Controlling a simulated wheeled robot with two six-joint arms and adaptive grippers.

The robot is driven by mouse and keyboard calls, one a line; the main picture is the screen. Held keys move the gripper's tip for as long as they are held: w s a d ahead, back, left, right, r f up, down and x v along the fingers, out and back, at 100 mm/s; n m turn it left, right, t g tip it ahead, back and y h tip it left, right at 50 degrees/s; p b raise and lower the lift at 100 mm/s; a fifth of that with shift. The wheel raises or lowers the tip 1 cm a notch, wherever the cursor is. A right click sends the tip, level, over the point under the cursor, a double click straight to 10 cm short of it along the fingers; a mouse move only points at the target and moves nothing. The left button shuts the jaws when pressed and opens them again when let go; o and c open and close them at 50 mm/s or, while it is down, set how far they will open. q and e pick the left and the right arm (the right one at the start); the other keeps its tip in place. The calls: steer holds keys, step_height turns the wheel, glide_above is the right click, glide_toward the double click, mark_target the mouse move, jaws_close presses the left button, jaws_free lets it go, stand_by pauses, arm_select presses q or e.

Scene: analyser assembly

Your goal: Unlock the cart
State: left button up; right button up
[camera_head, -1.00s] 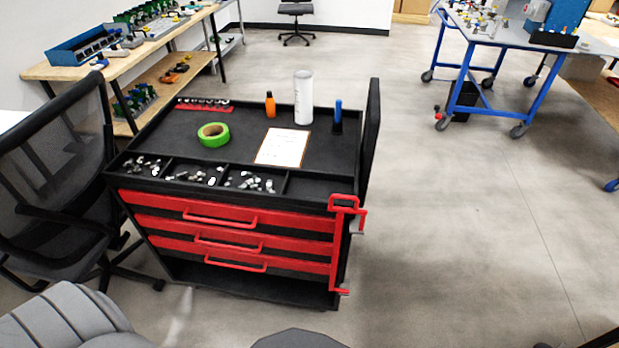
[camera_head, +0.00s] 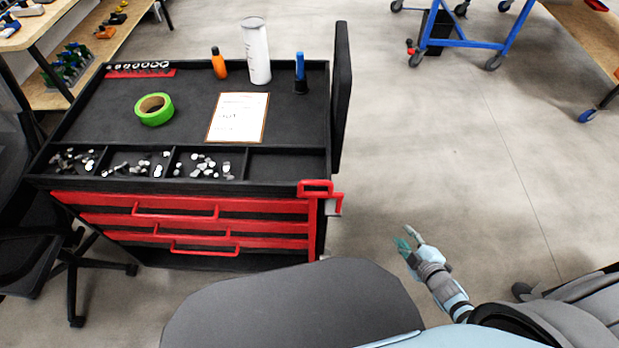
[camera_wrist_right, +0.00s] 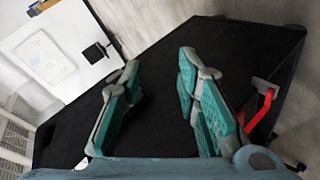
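The black cart (camera_head: 290,117) with red drawers stands left of centre in the head view. A red bar (camera_head: 313,228) runs down the right edge of its drawer front, with a red bracket (camera_head: 316,187) and a small grey piece (camera_head: 336,205) at its top. My right gripper (camera_head: 405,237) is open and empty, in the air to the right of the bar and apart from it. In the right wrist view, its teal fingers (camera_wrist_right: 160,62) are spread before a large black panel (camera_wrist_right: 160,105); a red part (camera_wrist_right: 266,104) shows at right. My left gripper is out of view.
On the cart top are green tape (camera_head: 154,109), a white cylinder (camera_head: 256,50), an orange bottle (camera_head: 218,63) and a paper (camera_head: 237,117). A black chair (camera_head: 30,240) stands left of the cart.

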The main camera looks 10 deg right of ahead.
mark_target(317, 181)
steer(key=w+a+r+n+t+y+b, duration=0.1)
steer(key=w+a+r+n+y, duration=0.2)
steer(key=r+n, duration=0.4)
steer(key=w+a+r+n+t+y, duration=0.1)
steer(key=w+r+n+y, duration=0.2)
steer(key=r+n+y, duration=0.4)
steer(key=w+a+r+n+t+y+b, duration=0.1)
steer(key=w+a+r+n+y, duration=0.15)
steer(key=r+n, duration=0.45)
steer(key=s+a+r+n+g+y, duration=0.6)
steer(key=r+n+g, duration=0.4)
steer(key=n, duration=0.6)
steer(key=shift+g+h, duration=0.3)
steer(key=shift+h, duration=0.15)
steer(key=x, duration=0.4)
steer(key=f+p+x, duration=0.1)
steer(key=x, duration=0.3)
steer(key=p+x, duration=0.1)
steer(key=x, duration=0.3)
steer(key=shift+a+f, duration=0.15)
steer(key=shift+f, duration=0.05)
steer(key=shift+w+a+f, duration=0.1)
steer(key=shift+a, duration=0.45)
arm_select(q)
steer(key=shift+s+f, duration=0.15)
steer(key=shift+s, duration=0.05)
arm_select(e)
steer(key=shift+c, duration=0.2)
jaws_close()
